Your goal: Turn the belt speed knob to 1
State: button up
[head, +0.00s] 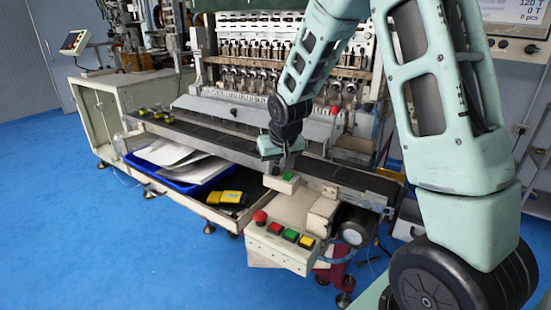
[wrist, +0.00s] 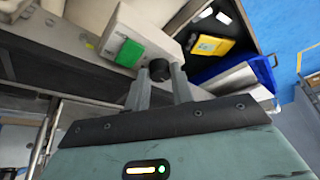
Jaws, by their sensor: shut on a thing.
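The belt speed knob (wrist: 158,69) is a small black round knob on the side of a cream box (wrist: 128,24). A green switch (wrist: 129,53) sits on the same box beside it. My gripper (wrist: 158,78) has its two grey fingers on either side of the knob and is shut on it. In the head view my gripper (head: 275,160) is low over the conveyor edge, next to the box with the green switch (head: 288,177). The knob is hidden there. I cannot read a scale or pointer on the knob in either view.
A front panel (head: 280,253) carries a red mushroom button (head: 260,217) and several coloured buttons. A dark conveyor belt (head: 205,136) runs behind my gripper. A blue tray (head: 185,186) with papers and yellow-black parts (head: 226,198) lie to the left. Blue floor is open in front.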

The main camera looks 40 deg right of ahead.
jog(key=shift+d+r+n+y+p, duration=0.15)
jog(key=shift+n+y+p, duration=0.25)
jog(key=shift+n+p, duration=0.85)
jog(key=shift+n, duration=0.25)
jog(key=o, duration=1)
jog(key=shift+d, duration=0.1)
